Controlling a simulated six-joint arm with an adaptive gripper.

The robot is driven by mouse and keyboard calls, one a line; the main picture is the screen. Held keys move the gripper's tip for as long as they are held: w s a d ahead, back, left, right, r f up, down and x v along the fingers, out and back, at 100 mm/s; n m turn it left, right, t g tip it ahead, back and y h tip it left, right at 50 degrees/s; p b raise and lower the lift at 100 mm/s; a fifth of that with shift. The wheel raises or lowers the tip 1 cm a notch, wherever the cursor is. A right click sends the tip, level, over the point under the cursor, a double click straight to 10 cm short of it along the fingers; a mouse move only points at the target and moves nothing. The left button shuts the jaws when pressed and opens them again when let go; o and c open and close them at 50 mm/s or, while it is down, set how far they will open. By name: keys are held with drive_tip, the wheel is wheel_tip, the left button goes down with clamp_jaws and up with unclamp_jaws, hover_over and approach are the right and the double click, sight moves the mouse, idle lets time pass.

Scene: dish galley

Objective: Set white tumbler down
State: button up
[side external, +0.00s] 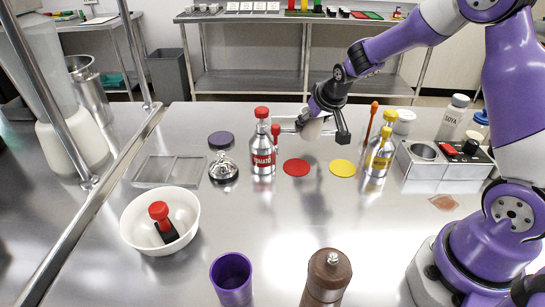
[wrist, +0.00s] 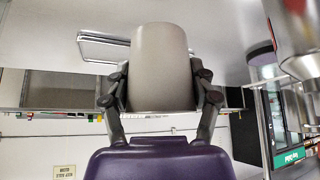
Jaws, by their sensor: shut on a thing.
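The white tumbler (side external: 312,129) is held in the air above the steel counter, behind the red and yellow discs in the side external view. My gripper (side external: 324,124) is shut on it and partly hides it there. In the wrist view the tumbler (wrist: 160,62) looks pale grey, with a dark finger on each side of it. The red disc (side external: 297,167) and the yellow disc (side external: 343,168) lie flat on the counter. The tumbler's exact height and tilt are hard to tell.
The tomato bottle (side external: 263,150) stands close on the left. The mustard bottle (side external: 380,157) stands on the right. A white bowl (side external: 135,222), a purple cup (side external: 232,278) and a brown pepper mill (side external: 326,275) are nearer the front. The middle counter (side external: 290,215) is clear.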

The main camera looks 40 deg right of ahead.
sight(311, 133)
drive_tip(key=shift+f, duration=1.9)
drive_tip(key=shift+f, duration=0.1)
drive_tip(key=o, duration=1.2)
drive_tip(key=shift+c, duration=0.2)
drive_tip(key=shift+s+r, duration=0.1)
drive_tip(key=shift+r, duration=0.25)
drive_tip(key=v, duration=1.1)
drive_tip(key=s+a+r+n+y, duration=0.1)
drive_tip(key=s+a+r+n, duration=0.1)
drive_tip(key=s, duration=0.5)
drive_tip(key=s+a+r+n+y, duration=0.1)
drive_tip(key=s+a+r+n, duration=0.1)
drive_tip(key=s+a, duration=0.5)
drive_tip(key=shift+s+a+r+g, duration=0.15)
drive_tip(key=shift+s+r+g, duration=0.25)
drive_tip(key=shift+r, duration=0.5)
